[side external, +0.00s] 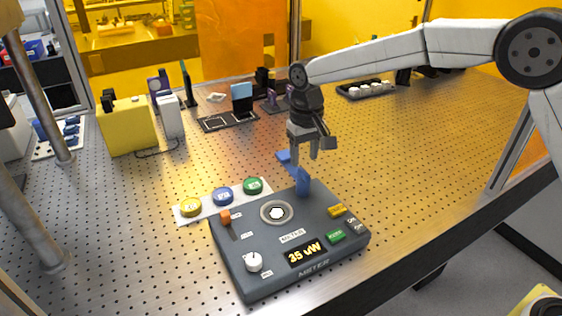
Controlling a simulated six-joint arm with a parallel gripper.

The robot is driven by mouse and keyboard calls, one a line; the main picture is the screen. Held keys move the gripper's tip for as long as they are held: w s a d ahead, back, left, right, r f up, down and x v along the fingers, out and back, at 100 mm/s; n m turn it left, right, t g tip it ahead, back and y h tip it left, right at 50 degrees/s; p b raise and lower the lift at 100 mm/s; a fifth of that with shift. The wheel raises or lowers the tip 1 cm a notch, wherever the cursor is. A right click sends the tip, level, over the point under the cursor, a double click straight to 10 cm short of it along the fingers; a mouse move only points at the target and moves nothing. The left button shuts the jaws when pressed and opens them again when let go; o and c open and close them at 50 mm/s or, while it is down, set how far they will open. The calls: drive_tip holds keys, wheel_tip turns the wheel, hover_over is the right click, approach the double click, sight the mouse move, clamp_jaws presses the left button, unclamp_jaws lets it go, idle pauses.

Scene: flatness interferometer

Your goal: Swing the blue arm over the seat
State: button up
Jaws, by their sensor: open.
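The blue arm (288,164) sits on a short blue post (304,184) at the back edge of the dark meter box (240,268). The arm points back and left, away from the seat. My gripper (314,153) is open and points down just above and behind the blue post. It looks empty. Whether a finger touches the blue arm cannot be told from this view.
A white strip with yellow (191,207), blue (223,196) and green (253,186) round pieces lies left of the box. The box top carries an orange slider (225,217), a white knob (254,262) and a lit display (305,253). The perforated table is clear at right.

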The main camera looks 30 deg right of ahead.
sight(303, 171)
drive_tip(key=shift+f, duration=2.05)
clamp_jaws()
